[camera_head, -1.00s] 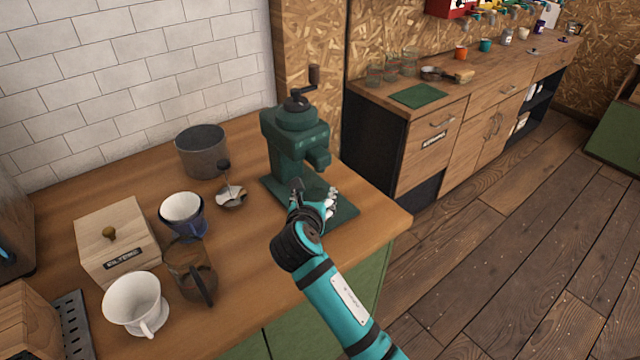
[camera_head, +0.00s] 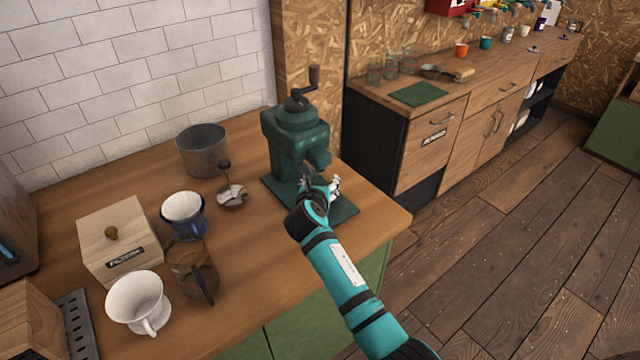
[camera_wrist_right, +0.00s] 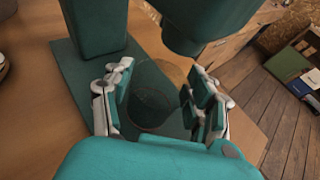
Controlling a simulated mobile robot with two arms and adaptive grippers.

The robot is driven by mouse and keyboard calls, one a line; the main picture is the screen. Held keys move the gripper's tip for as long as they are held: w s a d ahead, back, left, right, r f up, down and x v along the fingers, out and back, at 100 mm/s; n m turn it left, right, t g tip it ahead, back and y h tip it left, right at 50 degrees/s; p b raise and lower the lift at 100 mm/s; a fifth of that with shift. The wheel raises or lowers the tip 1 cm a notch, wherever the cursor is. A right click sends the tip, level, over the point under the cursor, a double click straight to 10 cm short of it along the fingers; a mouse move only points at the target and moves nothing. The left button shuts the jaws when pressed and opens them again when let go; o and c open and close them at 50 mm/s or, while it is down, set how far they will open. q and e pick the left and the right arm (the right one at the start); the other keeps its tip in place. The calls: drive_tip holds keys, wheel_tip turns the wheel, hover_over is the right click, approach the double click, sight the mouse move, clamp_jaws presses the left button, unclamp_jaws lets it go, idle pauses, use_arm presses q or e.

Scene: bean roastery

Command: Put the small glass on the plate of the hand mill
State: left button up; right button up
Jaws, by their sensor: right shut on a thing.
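The green hand mill (camera_head: 296,140) stands at the right end of the wooden counter, with its flat green plate (camera_head: 344,213) under the spout. My right gripper (camera_head: 321,187) is over the plate, just below and in front of the spout. In the right wrist view my right gripper (camera_wrist_right: 159,88) is shut on the small glass (camera_wrist_right: 155,105), a see-through vessel between its two fingers. The plate (camera_wrist_right: 76,78) shows behind and below the glass. I cannot tell whether the glass touches the plate. In the head view the gripper mostly hides the glass. My left gripper is not in view.
The counter's right edge is close to the plate.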

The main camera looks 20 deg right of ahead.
drive_tip(key=o, duration=1.2)
drive_tip(key=shift+o, duration=0.2)
drive_tip(key=v, duration=1.2)
drive_tip(key=shift+s, duration=0.1)
